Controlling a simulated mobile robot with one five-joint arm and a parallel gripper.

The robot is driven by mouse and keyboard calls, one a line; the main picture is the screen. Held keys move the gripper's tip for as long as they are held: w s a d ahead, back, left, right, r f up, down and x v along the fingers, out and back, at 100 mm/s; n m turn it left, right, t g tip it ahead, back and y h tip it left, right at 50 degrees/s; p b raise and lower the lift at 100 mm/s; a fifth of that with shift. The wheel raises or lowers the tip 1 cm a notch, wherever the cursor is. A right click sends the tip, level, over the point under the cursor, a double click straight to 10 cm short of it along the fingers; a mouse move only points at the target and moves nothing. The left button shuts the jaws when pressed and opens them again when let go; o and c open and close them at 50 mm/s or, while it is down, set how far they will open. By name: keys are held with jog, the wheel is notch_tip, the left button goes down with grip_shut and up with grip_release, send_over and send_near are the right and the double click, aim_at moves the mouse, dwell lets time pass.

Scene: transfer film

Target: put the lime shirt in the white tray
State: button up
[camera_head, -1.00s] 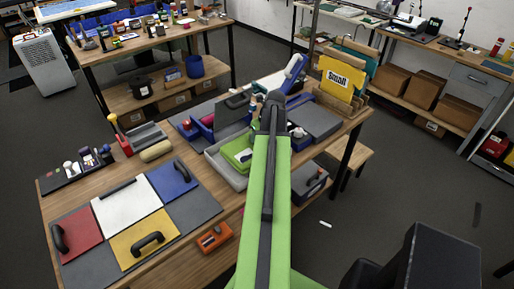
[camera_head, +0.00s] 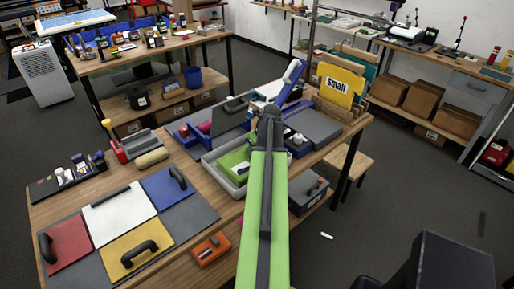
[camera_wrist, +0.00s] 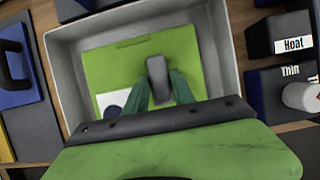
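The lime shirt (camera_wrist: 125,65) lies folded flat inside a light grey-white tray (camera_wrist: 223,35) in the wrist view. It has a white label with a dark round print. In the head view the shirt (camera_head: 231,161) and the tray (camera_head: 241,190) are partly hidden by my arm. My gripper (camera_wrist: 160,80) is over the shirt, pointing down into the tray. Its teal fingers show on both sides of a grey block in front of the shirt. I cannot tell whether the fingers touch the shirt or are closed.
Red, white, blue and yellow panels (camera_head: 120,213) lie on the table at left. A blue tray (camera_head: 190,140) adjoins the tray behind it. Labelled dark boxes (camera_wrist: 280,35) stand to the right in the wrist view. A yellow "Small" folder (camera_head: 338,84) stands at the table's far right.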

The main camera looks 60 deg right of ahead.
jog(key=o, duration=0.3)
jog(key=p+v, duration=1.1)
jog(key=v, duration=0.1)
jog(key=shift+r, duration=0.25)
jog(key=shift+w, duration=0.1)
